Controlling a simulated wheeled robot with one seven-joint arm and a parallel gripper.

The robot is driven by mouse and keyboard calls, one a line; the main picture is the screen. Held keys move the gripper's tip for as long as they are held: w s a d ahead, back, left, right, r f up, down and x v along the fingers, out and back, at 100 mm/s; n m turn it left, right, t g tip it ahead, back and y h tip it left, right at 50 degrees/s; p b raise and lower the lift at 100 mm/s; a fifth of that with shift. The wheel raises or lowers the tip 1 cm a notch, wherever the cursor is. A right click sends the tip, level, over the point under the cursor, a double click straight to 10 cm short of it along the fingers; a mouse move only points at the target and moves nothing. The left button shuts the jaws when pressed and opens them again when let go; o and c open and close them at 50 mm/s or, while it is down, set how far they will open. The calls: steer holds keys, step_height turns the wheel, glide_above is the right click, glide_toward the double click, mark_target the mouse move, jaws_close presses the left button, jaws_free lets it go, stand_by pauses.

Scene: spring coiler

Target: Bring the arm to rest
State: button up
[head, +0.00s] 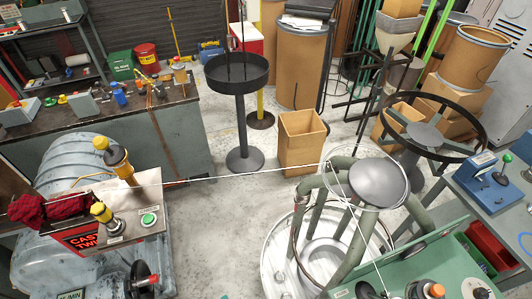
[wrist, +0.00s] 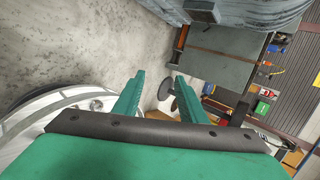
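My gripper (wrist: 158,82) shows in the wrist view as two teal fingers standing apart beyond a dark bar. It is open, and I see nothing held between the fingers. The gripper hangs over the concrete floor, with a pale round rim (wrist: 40,105) to its left. In the head view I cannot make out my arm or gripper.
A coiler with green curved tubes (head: 345,215) stands at lower right, with a thin wire running left from it to a grey machine (head: 75,180). A black round stand (head: 240,120) and cardboard box (head: 302,140) stand behind. Concrete floor (head: 225,235) lies clear between the machines.

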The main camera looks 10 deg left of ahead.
steer(key=s+d+r+n+t+h, duration=0.4)
steer(key=s+d+r+h, duration=0.1)
steer(key=d+r, duration=0.5)
steer(key=s+d+r+n+t, duration=0.1)
steer(key=d+r+n, duration=0.1)
steer(key=r, duration=0.4)
steer(key=s+d+r+n+t+h, duration=0.1)
steer(key=s+d+r+n+t, duration=0.1)
steer(key=r+n, duration=0.2)
step_height(320, 180, up, 3)
steer(key=shift+s+d+r+h, duration=0.2)
steer(key=shift+s+d+h, duration=0.1)
steer(key=shift+d, duration=0.1)
steer(key=shift+c, duration=0.9)
steer(key=shift+a, duration=0.1)
